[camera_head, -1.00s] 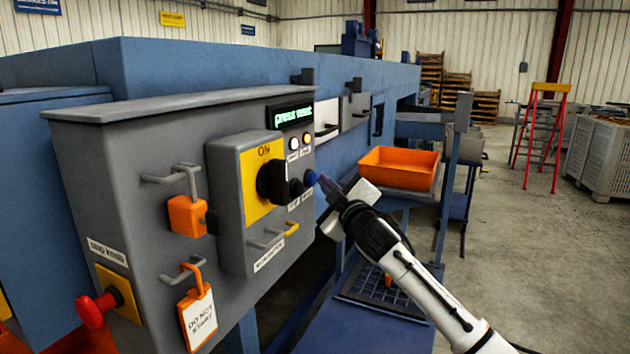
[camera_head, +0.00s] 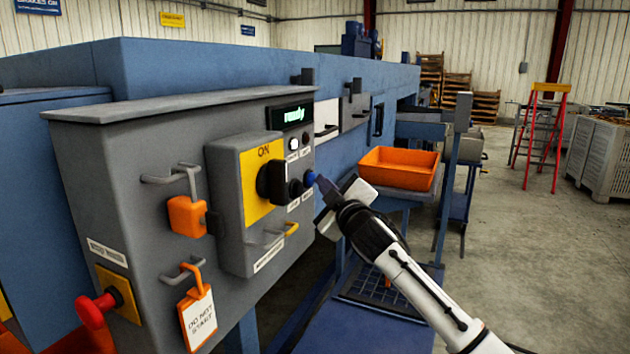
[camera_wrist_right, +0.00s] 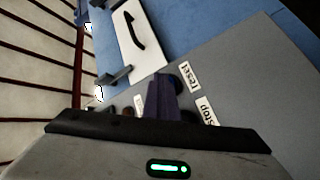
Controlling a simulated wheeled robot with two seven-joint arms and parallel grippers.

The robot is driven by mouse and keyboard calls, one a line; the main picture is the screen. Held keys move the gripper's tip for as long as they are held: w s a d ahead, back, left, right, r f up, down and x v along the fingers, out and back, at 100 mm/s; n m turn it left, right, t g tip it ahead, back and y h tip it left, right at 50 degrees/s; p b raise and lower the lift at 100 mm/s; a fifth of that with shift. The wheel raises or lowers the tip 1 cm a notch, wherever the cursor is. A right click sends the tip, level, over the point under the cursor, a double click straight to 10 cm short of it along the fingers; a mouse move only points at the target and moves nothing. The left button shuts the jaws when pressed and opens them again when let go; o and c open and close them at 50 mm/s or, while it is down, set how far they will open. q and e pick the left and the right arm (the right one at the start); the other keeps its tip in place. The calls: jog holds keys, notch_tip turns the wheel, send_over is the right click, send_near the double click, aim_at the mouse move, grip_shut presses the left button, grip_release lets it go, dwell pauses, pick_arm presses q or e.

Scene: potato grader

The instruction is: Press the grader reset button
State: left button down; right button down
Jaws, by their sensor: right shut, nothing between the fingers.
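The grey control box (camera_head: 130,185) carries a small display (camera_head: 290,116) that reads "ready". The blue button (camera_head: 310,178) sits on the box's right side, below the indicator lights. My right gripper (camera_head: 322,183) is shut and empty, its fingertips at the blue button; whether they touch it I cannot tell. In the right wrist view the shut fingers (camera_wrist_right: 162,100) point at the panel beside the "reset" label (camera_wrist_right: 189,75) and the "stop" label (camera_wrist_right: 207,110). They partly hide the buttons there. My left gripper is not in view.
A black rotary switch (camera_head: 270,182) on a yellow plate is just left of the buttons. Orange padlock (camera_head: 187,216), hanging tag (camera_head: 198,318) and red stop knob (camera_head: 95,310) are further left. An orange bin (camera_head: 398,169) stands behind my right arm.

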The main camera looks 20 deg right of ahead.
jog(key=shift+s+d+p, duration=0.4)
jog(key=shift+s+d, duration=0.1)
jog(key=shift+s, duration=0.15)
jog(key=s+d+p, duration=0.1)
jog(key=s, duration=0.1)
jog(key=s+d+p, duration=0.1)
jog(key=d, duration=0.1)
jog(key=shift+s+d, duration=0.2)
jog(key=shift+s, duration=0.15)
dwell(0.7)
